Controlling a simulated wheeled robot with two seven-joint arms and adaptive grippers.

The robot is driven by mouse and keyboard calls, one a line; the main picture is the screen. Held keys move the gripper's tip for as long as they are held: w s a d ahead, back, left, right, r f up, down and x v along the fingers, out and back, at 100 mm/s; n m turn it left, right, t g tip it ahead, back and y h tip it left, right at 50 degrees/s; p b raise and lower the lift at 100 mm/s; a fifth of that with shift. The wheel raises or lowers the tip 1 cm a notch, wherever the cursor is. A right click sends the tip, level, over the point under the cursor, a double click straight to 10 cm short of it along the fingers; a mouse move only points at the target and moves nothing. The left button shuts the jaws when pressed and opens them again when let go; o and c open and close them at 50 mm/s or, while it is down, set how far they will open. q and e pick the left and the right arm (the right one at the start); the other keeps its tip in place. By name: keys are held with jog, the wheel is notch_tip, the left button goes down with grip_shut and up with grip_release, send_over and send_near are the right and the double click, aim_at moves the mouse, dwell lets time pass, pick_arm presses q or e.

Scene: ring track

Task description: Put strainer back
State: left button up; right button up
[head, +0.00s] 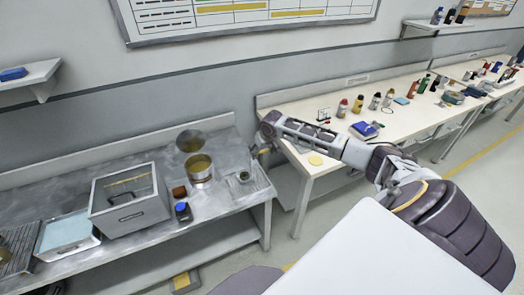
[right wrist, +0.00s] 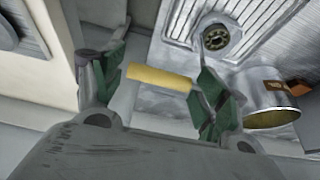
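I cannot tell for certain which piece is the strainer. A small round metal piece (head: 245,177) with a dark ringed centre stands on the ribbed drainboard of the steel bench; it also shows in the right wrist view (right wrist: 215,37). A metal pot (head: 200,172) with a golden inside stands left of it, and a round disc (head: 190,140) is upright behind the pot. My right gripper (head: 265,143) is above the bench's right end. My left gripper is not in view.
A grey open box (head: 130,212), a brown block (head: 179,192) and a dark blue-topped jar (head: 183,211) stand left on the bench. A narrow gap separates bench and table.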

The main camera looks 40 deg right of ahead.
jog(key=o, duration=0.3)
jog(key=shift+o, duration=0.2)
jog(key=shift+r, duration=0.15)
jog(key=d+v, duration=0.1)
jog(key=v, duration=1.1)
jog(key=shift+a, duration=0.45)
